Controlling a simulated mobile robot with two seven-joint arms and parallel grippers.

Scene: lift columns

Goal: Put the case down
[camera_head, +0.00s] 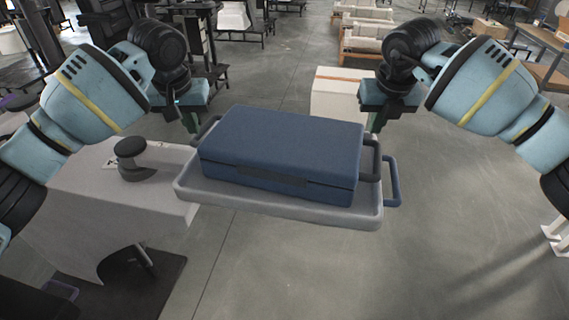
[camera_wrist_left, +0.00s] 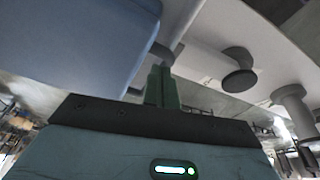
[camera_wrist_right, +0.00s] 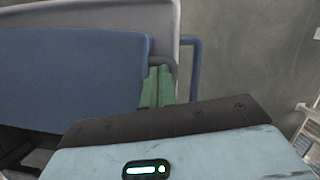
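The blue case (camera_head: 280,145) lies flat over a grey tray (camera_head: 280,208), with dark grey handles at its two ends. I cannot tell whether its underside touches the tray. My left gripper (camera_head: 191,122) is at the case's left end; its green fingers are close together at the handle in the left wrist view (camera_wrist_left: 162,86). My right gripper (camera_head: 374,122) is at the right end; its green fingers are close together at the dark handle in the right wrist view (camera_wrist_right: 158,88). Both appear shut on the handles, though the contact is partly hidden.
A blue side handle (camera_head: 393,182) sticks out at the tray's right end. A pale surface with a black knob (camera_head: 131,150) stands at the left, close to the tray. A white box (camera_head: 338,92) stands behind the case.

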